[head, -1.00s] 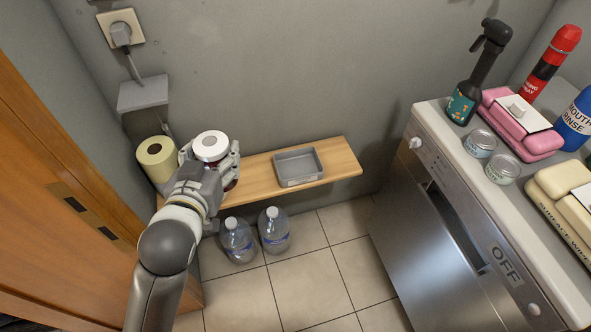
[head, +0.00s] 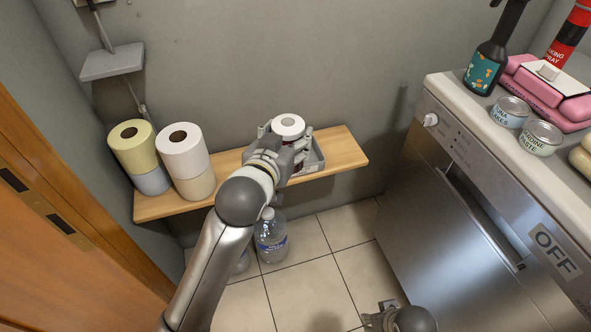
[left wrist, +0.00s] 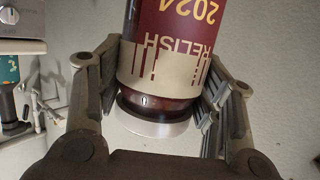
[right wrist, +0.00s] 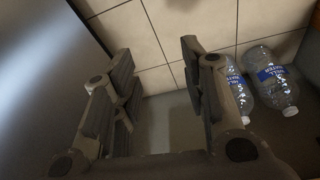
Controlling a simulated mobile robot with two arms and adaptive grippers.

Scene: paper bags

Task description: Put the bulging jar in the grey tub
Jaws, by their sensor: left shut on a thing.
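The jar (head: 289,126) has a white lid and a dark red body. In the left wrist view the jar (left wrist: 165,65) shows a "RELISH" label and sits between the fingers. My left gripper (head: 283,148) is shut on it.
Two stacks of paper rolls (head: 183,152) stand on the shelf's left end. The shelf's right end (head: 345,150) is bare. Water bottles (head: 271,236) stand on the floor below. A steel appliance (head: 465,190) with cans and bottles on top stands at right.

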